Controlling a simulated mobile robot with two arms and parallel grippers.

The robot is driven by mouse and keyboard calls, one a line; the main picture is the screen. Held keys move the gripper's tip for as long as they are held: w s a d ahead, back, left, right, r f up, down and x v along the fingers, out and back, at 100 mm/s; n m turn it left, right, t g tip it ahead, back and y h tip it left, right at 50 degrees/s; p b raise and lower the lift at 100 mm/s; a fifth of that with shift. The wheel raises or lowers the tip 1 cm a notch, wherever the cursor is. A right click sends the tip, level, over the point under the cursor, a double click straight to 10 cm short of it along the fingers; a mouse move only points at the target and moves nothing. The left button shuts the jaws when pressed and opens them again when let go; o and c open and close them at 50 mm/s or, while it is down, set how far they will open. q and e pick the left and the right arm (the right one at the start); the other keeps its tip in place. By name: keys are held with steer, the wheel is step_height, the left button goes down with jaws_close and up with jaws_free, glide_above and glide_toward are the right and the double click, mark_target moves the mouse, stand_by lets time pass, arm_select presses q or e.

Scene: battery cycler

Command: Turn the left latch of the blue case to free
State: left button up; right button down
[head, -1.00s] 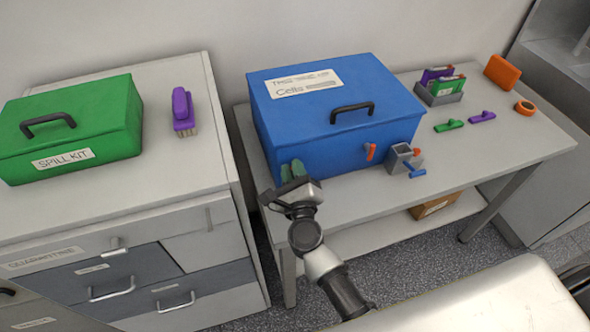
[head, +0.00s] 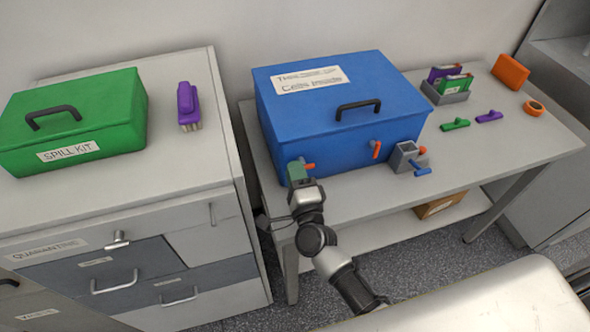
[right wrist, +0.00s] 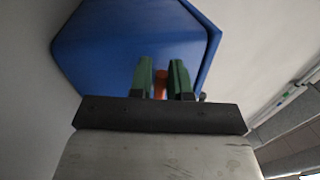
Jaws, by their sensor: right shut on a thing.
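The blue case (head: 335,108) stands shut on the grey table, a black handle (head: 358,108) on its lid. Its left latch (head: 309,166) is orange and shows beside my right gripper's fingers, lying roughly level and pointing right. The right latch (head: 376,150) is orange and points down. My right gripper (head: 298,171) has green fingers and is at the left part of the case front, shut on the left latch. In the right wrist view the orange latch (right wrist: 160,84) shows between the two fingers (right wrist: 161,80). My left gripper is not in view.
A grey holder (head: 403,158) with a blue-handled piece (head: 422,168) stands by the case's right front. A green spill kit (head: 75,120) and a purple brush (head: 188,107) are on the left cabinet. Small coloured items lie at the table's right.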

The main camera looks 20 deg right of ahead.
steer(key=shift+r+n, duration=0.2)
steer(key=shift+n, duration=0.5)
steer(key=c, duration=1.1)
jaws_free()
steer(key=shift+c, duration=0.2)
steer(key=shift+f, duration=0.1)
steer(key=s, duration=0.3)
steer(key=s+f+b, duration=0.1)
steer(key=s, duration=0.2)
steer(key=s+f+b, duration=0.1)
steer(key=s, duration=0.2)
steer(key=shift+d, duration=0.2)
steer(key=shift+s, duration=0.8)
